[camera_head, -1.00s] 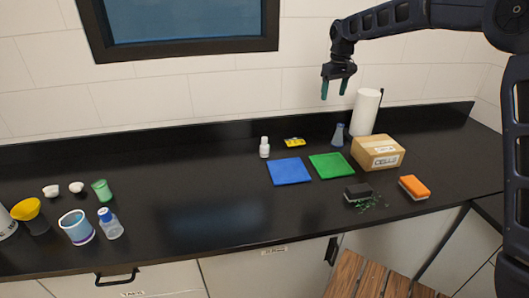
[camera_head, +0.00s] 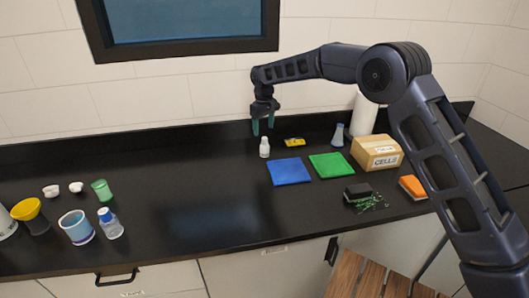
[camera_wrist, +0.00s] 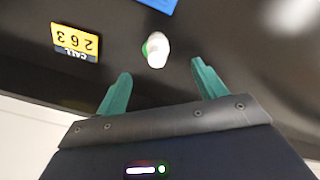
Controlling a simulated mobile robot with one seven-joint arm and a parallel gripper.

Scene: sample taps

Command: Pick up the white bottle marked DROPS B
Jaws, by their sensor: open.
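A small white bottle (camera_head: 264,148) stands upright on the black counter, left of the yellow tag and behind the blue mat. Its lettering is too small to read. In the wrist view the white bottle (camera_wrist: 155,50) shows from above, with a bit of green on its side, ahead of the fingertips and between their lines. My gripper (camera_head: 263,126) is above the bottle, with its fingers pointing down. Its two teal fingers (camera_wrist: 160,72) are apart and nothing is between them.
A yellow tag (camera_head: 294,142) lies right of the bottle and reads 263 in the wrist view (camera_wrist: 75,42). A blue mat (camera_head: 289,171) and a green mat (camera_head: 331,165) lie in front. A flask (camera_head: 338,135) and a box (camera_head: 377,152) stand further right. The counter's middle is clear.

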